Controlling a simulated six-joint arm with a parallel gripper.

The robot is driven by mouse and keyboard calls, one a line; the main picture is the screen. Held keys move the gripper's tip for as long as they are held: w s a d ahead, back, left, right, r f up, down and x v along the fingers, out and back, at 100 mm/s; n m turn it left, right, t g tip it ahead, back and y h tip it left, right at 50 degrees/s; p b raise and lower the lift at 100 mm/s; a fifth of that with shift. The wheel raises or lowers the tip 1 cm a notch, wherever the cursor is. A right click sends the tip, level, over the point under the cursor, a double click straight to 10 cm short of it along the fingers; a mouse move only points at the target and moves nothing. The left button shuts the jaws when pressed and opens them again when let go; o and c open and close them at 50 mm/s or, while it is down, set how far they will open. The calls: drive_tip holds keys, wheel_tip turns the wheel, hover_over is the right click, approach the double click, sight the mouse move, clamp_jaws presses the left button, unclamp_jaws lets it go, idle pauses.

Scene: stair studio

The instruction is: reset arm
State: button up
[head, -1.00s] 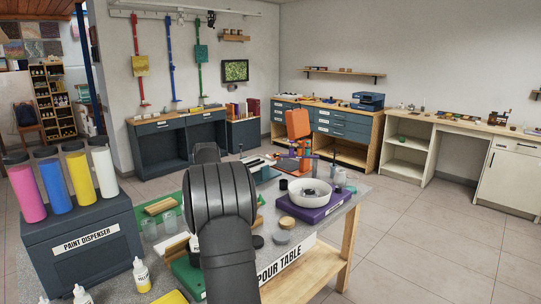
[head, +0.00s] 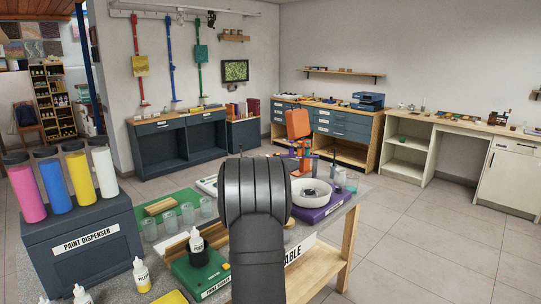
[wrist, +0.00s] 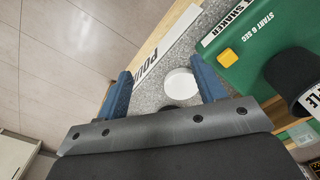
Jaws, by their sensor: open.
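My gripper (wrist: 160,66) shows in the wrist view with its two blue fingers spread apart. A white round disc (wrist: 180,84) shows between the fingers, lying on the grey speckled top of the pour table (wrist: 150,92); nothing is seen gripped. My dark arm fills the front middle of the head view and hides the gripper there. The green shaker (wrist: 255,40) is at the right in the wrist view, with a dark-bodied labelled bottle at its edge.
The paint dispenser (head: 85,245) is at the left. A white bowl (head: 311,192) sits on a purple device (head: 318,212) at the right. The floor at right is clear.

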drive_tip(key=s+d+f, duration=0.2)
drive_tip(key=s+f, duration=0.3)
drive_tip(key=f, duration=0.1)
drive_tip(key=s+d+f+m, duration=0.1)
drive_tip(key=s+d+f, duration=0.2)
drive_tip(key=s+f, duration=0.2)
drive_tip(key=shift+s+d+f+m, duration=0.25)
drive_tip(key=shift+d+f+m, duration=0.05)
drive_tip(key=shift+f, duration=0.65)
idle(1.3)
